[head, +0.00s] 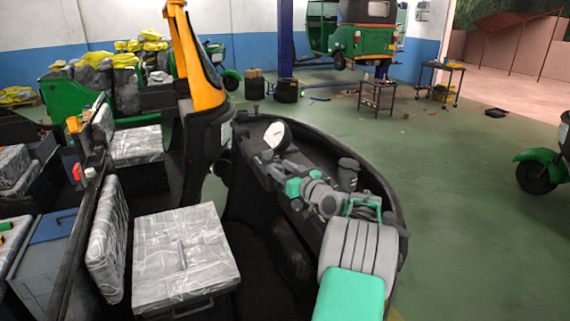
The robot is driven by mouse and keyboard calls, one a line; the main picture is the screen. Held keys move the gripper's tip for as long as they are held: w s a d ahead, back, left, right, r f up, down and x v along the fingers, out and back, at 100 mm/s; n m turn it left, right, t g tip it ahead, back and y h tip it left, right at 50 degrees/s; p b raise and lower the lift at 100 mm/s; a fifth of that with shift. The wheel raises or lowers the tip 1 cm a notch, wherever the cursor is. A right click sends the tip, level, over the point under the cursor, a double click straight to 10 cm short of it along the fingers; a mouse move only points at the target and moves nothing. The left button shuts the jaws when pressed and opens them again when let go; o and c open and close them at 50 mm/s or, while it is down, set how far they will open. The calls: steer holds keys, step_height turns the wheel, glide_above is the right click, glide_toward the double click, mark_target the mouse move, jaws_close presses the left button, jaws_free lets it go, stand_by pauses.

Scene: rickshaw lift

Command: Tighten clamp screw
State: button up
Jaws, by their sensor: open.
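My arm reaches from the bottom of the head view up over the black front cowl (386,190) of a rickshaw. Its grey and teal wrist lies along the dashboard. My gripper (270,158) is at the far end of the wrist, just below a round white-faced gauge (277,136). Its jaws are open, but the fingers are small and dark against the dash. I cannot make out the clamp screw; it may be hidden behind the wrist or too small to see. I cannot tell whether the gripper touches anything.
A plastic-wrapped seat (185,255) is at lower left, beside an upright wrapped backrest (108,240). A yellow and black rickshaw front (196,70) stands behind. A green rickshaw (352,38) is raised near a blue post (286,40). Green floor (470,230) is open at right.

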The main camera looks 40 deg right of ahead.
steer(key=shift+d, duration=0.1)
steer(key=shift+c, duration=0.3)
steer(key=shift+c, duration=0.6)
jaws_close()
